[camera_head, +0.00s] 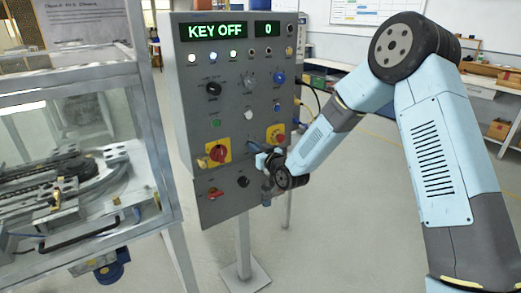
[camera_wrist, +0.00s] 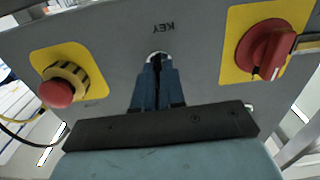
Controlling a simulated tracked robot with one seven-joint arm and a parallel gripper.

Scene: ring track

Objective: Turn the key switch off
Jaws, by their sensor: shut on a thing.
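The grey control panel (camera_head: 240,100) stands upright on a post, and its display (camera_head: 218,31) reads "KEY OFF". A second display (camera_head: 267,29) reads "0". In the wrist view the key switch (camera_wrist: 158,55) shows as a small silvery rim beneath the upside-down label "KEY". My gripper (camera_wrist: 157,66) points straight at it, its two dark blue fingers close together and shut on the key. The key itself is mostly hidden between the fingertips. In the head view my gripper (camera_head: 257,150) is at the panel, between the two yellow plates, and covers the switch.
A red rotary switch (camera_wrist: 264,50) on a yellow plate and a red mushroom button (camera_wrist: 57,93) flank my gripper closely. Several knobs and small buttons sit above on the panel. A glass-walled case (camera_head: 85,150) stands left of the panel. The floor to the right is clear.

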